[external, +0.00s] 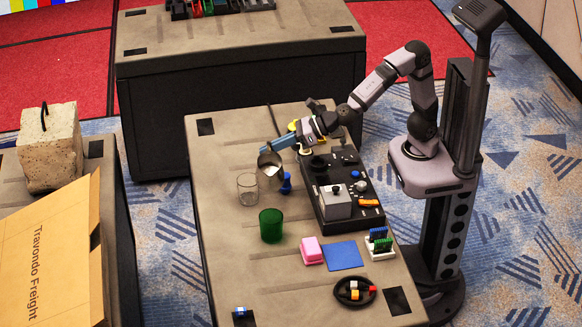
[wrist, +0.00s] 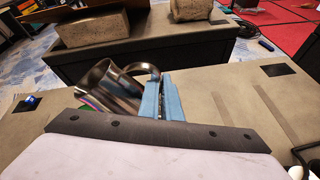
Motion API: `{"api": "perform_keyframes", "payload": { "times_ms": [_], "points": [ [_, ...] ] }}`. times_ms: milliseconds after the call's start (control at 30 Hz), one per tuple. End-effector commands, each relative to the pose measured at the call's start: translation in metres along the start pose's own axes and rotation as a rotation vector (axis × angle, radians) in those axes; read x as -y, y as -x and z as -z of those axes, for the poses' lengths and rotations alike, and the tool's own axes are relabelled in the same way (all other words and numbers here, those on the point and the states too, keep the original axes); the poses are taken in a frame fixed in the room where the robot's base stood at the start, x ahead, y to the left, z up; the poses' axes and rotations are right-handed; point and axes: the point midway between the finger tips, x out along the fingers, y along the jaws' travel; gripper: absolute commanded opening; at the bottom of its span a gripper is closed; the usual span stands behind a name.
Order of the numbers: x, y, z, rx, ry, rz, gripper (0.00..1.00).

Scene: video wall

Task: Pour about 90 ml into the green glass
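A green glass (external: 271,226) stands upright on the table, left of the middle. A clear glass (external: 247,189) stands behind it and looks empty. A metal pitcher (external: 270,171) is tilted to the left, with something white showing at its mouth. It sits beside the clear glass in the picture, and it also shows tilted in the wrist view (wrist: 108,88). My gripper (external: 272,146) has blue fingers and is shut on the pitcher's handle, as the wrist view shows. Whether any liquid is leaving the pitcher cannot be told.
A black panel with a grey box (external: 336,201) stands right of the glasses. A blue figure-like piece (external: 286,183) is near the pitcher. A pink block (external: 311,250), a blue mat (external: 342,256) and a black dish (external: 355,291) lie in front.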

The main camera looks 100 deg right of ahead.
Motion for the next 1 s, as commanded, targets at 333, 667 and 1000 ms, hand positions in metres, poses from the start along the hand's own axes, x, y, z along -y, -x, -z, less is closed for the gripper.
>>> {"api": "perform_keyframes", "payload": {
  "times_ms": [333, 667, 1000],
  "points": [
    [-0.030, 0.004, -0.008, 0.000, 0.210, 0.092, 0.00],
    [-0.044, 0.005, -0.010, 0.001, 0.404, 0.180, 0.00],
    [-0.055, 0.006, -0.014, 0.005, 0.543, 0.244, 0.00]
  ]
}}
